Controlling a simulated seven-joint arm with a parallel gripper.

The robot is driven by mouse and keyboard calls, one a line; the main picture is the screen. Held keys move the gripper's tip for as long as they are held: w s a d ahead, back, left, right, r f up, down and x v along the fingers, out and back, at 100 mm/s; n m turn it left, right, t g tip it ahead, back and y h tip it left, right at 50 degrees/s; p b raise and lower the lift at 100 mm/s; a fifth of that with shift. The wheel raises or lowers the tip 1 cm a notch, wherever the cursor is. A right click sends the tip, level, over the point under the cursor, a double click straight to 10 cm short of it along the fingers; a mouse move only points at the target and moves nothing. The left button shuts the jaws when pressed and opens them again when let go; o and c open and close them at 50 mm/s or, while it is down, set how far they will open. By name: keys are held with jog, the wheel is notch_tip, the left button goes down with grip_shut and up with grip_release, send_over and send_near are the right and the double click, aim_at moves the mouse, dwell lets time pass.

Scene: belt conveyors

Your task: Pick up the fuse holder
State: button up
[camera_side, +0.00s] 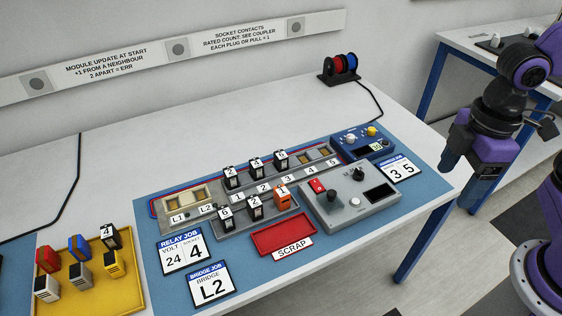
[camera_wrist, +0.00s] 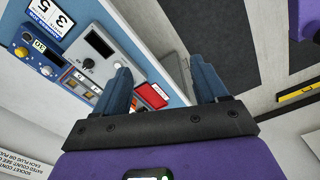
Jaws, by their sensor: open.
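No part carries a readable fuse holder label, so I cannot tell which one it is. An orange module (camera_side: 283,199) marked 1 stands upright at the right end of the front grey rack, beside black numbered modules (camera_side: 255,207). Red (camera_side: 48,259), blue (camera_side: 78,247) and yellow (camera_side: 114,264) parts stand in the yellow tray (camera_side: 128,292) at the lower left, with white parts and a black module marked 4. My gripper (camera_wrist: 164,82) is open and empty. In the side view it hangs off the table's right end, well away from the modules and tray.
A red scrap bin (camera_side: 283,234) lies in front of the racks. A grey tester (camera_side: 347,202) with knobs and a blue box (camera_side: 362,145) stand to their right. A cable spool (camera_side: 340,68) stands at the back. The white table behind the racks is mostly clear.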

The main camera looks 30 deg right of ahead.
jog(key=w+a+r+n, duration=0.1)
jog(key=w+a, duration=0.6)
jog(key=w, duration=0.2)
jog(key=n, duration=0.4)
send_over(281, 154)
notch_tip(281, 154, down, 7)
notch_tip(281, 154, down, 11)
jog(key=shift+w+f, duration=0.1)
jog(key=shift+f, duration=2.8)
jog(key=c, duration=1)
